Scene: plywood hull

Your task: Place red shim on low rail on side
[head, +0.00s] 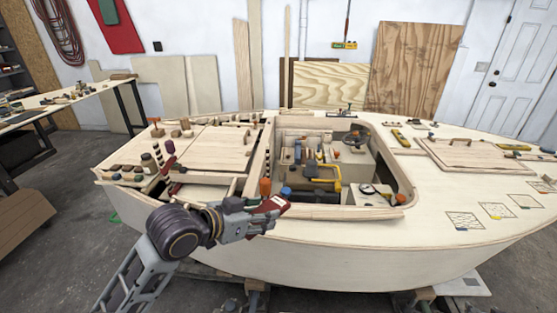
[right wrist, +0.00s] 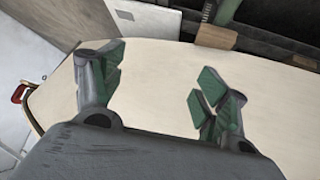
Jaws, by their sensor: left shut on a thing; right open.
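My left gripper (head: 272,212) comes in from the left in the head view, at the near side of the boat hull. It is shut on the red shim (head: 264,207), a dark red piece with a pale patch near its end, partly hidden by the fingers. The shim is beside the near left corner of the cockpit opening. A low wooden rail (head: 345,213) runs along the cockpit's near edge, right of the shim. I cannot tell whether the shim touches it. My right gripper (right wrist: 158,85) is open and empty in the right wrist view, over a pale plywood surface (right wrist: 150,58).
Jars and blocks (head: 150,163) crowd the left deck. A hatch (head: 472,152) and marked squares (head: 463,220) are on the right deck. In the right wrist view, a brown block (right wrist: 216,36) lies near the surface's far edge.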

